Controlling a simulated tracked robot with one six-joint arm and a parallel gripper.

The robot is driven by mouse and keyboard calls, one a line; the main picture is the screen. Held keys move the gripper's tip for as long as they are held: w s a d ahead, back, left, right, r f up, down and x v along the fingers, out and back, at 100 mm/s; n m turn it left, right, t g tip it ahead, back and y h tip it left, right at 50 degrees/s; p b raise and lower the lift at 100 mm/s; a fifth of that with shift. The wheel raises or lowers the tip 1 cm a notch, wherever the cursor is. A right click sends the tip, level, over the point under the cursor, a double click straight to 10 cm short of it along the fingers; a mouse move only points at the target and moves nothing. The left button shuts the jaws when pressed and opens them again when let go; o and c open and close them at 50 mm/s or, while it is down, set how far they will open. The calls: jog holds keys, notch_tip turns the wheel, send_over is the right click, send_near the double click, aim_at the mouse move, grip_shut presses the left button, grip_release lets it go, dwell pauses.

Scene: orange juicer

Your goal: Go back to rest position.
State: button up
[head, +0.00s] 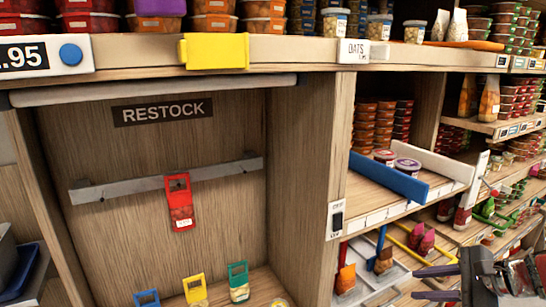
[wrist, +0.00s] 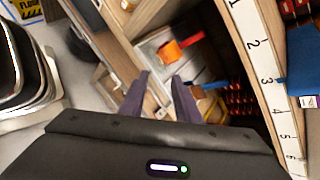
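My gripper (head: 428,283) is at the lower right of the head view, in front of the lower shelves. Its two dark fingers are apart with nothing seen between them. In the wrist view my gripper (wrist: 160,90) also shows open and empty, its fingers pointing towards the shelf unit. No object is seen touching the fingers.
A RESTOCK bay (head: 160,111) has a red-handled pack (head: 179,203) hanging from its rail. Blue, yellow and green handled packs stand below. A shelf with a blue divider (head: 389,177) is on the right. Metal trays (wrist: 25,75) stand left in the wrist view.

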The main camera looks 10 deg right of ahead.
jog(key=s+a+f+n+g+h, duration=0.2)
jog(key=s+a+n+g, duration=0.15)
jog(key=a+n, duration=0.35)
jog(key=s+a+f+n+g+h, duration=0.1)
jog(key=s+a+n+g+h, duration=0.1)
jog(key=s+a+n, duration=0.4)
jog(key=s+a+r+n+t, duration=0.1)
jog(key=a+r+n, duration=0.1)
jog(key=a+n, duration=0.2)
jog(key=s+a+r+n+t+h, duration=0.1)
jog(key=a+n, duration=0.3)
jog(key=a, duration=0.4)
jog(key=shift+s+a+r+n, duration=0.15)
jog(key=shift+s+r+n, duration=0.15)
jog(key=shift+r, duration=0.3)
jog(key=shift+t, duration=0.25)
